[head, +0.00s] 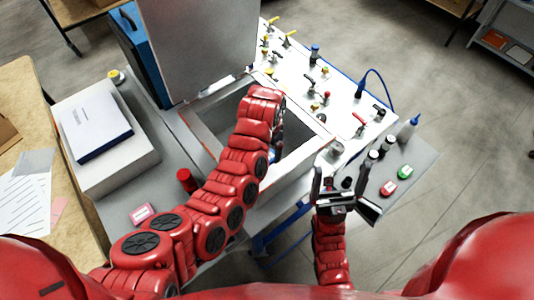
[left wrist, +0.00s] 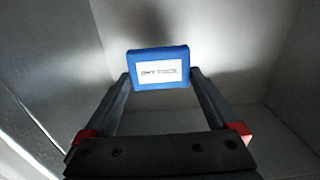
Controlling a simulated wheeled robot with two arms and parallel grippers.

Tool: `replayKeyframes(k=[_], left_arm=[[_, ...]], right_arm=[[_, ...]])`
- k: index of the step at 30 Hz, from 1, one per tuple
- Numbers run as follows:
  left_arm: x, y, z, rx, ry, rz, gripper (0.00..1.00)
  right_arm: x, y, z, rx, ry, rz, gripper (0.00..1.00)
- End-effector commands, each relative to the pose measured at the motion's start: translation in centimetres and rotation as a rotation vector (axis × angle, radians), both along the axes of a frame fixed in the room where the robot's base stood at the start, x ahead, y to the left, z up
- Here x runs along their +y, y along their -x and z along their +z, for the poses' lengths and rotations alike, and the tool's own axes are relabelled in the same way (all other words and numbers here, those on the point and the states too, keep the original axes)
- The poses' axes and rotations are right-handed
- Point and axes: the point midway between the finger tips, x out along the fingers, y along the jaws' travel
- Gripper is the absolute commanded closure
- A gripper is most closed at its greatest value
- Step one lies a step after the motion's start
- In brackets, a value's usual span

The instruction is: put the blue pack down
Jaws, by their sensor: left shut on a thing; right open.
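The blue pack (left wrist: 158,69) with a white label shows in the left wrist view, held between the fingertips of my left gripper (left wrist: 160,82), which is shut on it. Pale grey walls and a floor surround it there; I cannot tell whether the pack touches the floor. In the head view my left arm reaches down into the open analyser box (head: 207,128), and the arm mostly hides the gripper and the pack. My right gripper (head: 343,187) is open and empty, right of the box near its front corner.
The raised lid (head: 205,45) stands behind the opening. A white panel (head: 345,95) with knobs and levers lies to the right. A grey side shelf (head: 415,165) holds a bottle and green and red items. A white box (head: 100,150) with a book is at left.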

Motion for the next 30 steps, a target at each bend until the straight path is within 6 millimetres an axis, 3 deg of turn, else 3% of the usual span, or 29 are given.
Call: replayKeyframes(k=[15,26,27,28,30], left_arm=[[0.0,0.0,-4.2,0.001,0.0,0.001,0.63],[-0.1,-0.1,-4.9,-0.002,0.002,0.002,0.63],[-0.1,-0.1,-4.9,-0.002,0.002,0.002,0.06],[-0.1,-0.1,-4.9,-0.002,0.002,0.002,0.0],[0.0,-0.1,-4.8,-0.002,0.002,0.002,0.0]], right_arm=[[0.0,0.0,2.0,0.0,0.0,0.0,0.0],[0.0,0.0,1.7,0.0,0.0,0.0,0.0],[0.0,0.0,1.7,0.0,0.0,0.0,0.0],[0.0,0.0,1.7,0.0,0.0,0.0,0.0],[0.0,0.0,1.8,0.0,0.0,0.0,0.0]])
